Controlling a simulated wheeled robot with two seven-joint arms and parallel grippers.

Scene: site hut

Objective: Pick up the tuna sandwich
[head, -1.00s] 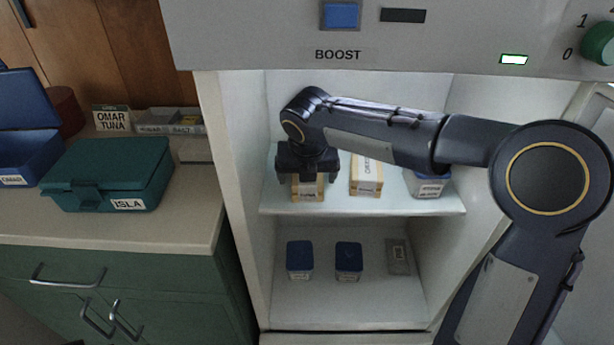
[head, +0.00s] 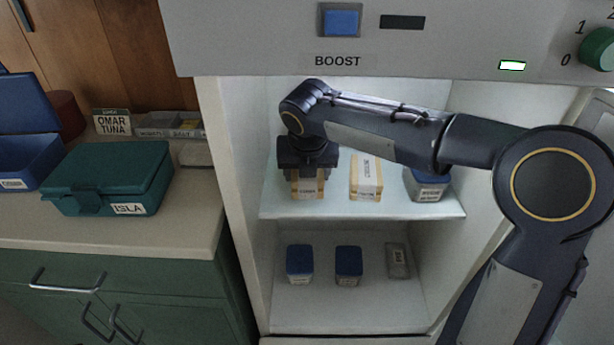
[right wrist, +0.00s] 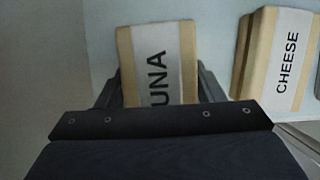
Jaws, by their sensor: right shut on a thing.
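The tuna sandwich is a tan box-shaped pack with a white band, lettered "UNA" where visible, in the right wrist view (right wrist: 158,65). In the head view the tuna sandwich (head: 306,188) stands at the left of the fridge's upper shelf. My right gripper (head: 307,180) reaches down over it from above, with a finger on each side. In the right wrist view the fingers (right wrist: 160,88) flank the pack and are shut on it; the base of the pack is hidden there. My left gripper is not in view.
A cheese sandwich (right wrist: 283,62) stands close to the right of the tuna one. A blue-lidded tub (head: 428,184) is farther right on the upper shelf (head: 400,208). Several containers stand on the lower shelf. A card (head: 112,122) reading "OMAR TUNA" and a green lunchbox (head: 108,175) are on the left counter.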

